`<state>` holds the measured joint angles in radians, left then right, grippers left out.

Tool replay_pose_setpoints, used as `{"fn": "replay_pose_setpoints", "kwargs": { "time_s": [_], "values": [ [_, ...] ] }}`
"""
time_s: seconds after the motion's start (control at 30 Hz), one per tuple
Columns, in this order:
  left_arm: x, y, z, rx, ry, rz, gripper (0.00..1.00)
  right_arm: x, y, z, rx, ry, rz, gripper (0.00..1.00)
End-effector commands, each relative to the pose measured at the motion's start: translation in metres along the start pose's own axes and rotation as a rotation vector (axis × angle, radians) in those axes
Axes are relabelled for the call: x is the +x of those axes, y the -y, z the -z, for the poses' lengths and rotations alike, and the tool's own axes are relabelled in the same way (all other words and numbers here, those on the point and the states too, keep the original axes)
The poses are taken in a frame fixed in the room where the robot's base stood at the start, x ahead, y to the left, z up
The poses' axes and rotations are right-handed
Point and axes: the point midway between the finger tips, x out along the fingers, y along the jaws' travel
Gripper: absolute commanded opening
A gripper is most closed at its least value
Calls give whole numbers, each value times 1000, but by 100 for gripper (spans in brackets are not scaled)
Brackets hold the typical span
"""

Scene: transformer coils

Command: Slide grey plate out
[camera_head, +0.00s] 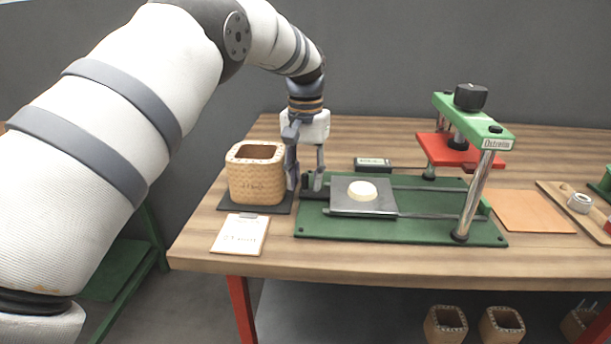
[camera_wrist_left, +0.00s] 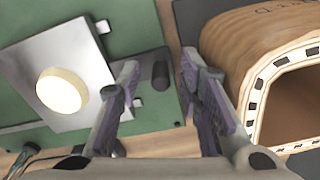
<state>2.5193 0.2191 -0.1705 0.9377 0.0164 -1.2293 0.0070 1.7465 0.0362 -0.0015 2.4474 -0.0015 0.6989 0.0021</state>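The grey plate (camera_head: 340,207) lies across the rails of the green press base (camera_head: 430,232), at its left end, outside the press frame. A round cream disc (camera_head: 362,190) sits on it. In the left wrist view the plate (camera_wrist_left: 88,45) is left of the fingers, with the disc (camera_wrist_left: 62,90) on top. My left gripper (camera_head: 305,185) points down between the plate and a woven coil. Its fingers are apart in the left wrist view (camera_wrist_left: 159,64), and a dark cylinder (camera_wrist_left: 160,78) shows between the fingertips. I cannot tell whether they touch it. My right gripper is out of view.
The tan coil (camera_head: 256,175) stands close left of my gripper on a dark mat (camera_head: 228,203). A clipboard (camera_head: 240,234) lies in front. The green press frame (camera_head: 474,190) with a red platen (camera_head: 478,153) stands right. A dark box (camera_head: 373,164) lies behind.

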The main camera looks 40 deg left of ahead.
Motion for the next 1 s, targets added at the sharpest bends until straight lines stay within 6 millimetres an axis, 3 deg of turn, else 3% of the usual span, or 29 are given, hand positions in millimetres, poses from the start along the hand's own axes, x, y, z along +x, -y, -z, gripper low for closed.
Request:
{"fn": "replay_pose_setpoints", "kwargs": {
  "time_s": [0.13, 0.23, 0.5, 0.6, 0.73, 1.0],
  "values": [
    [-2, 0, 0, 0, -1, 0, 33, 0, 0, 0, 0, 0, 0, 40],
    [-16, 0, 1, 0, -4, 0, 33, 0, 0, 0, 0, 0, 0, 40],
    [-89, 0, 2, 0, -6, 1, 33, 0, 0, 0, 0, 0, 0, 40],
    [-106, 0, 1, 0, -3, 0, 33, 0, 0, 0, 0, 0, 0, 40],
    [-118, 0, 0, 0, -1, 0, 33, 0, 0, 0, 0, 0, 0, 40],
    [-120, 0, 0, 0, 1, 0, 33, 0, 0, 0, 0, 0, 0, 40]
  ]
}}
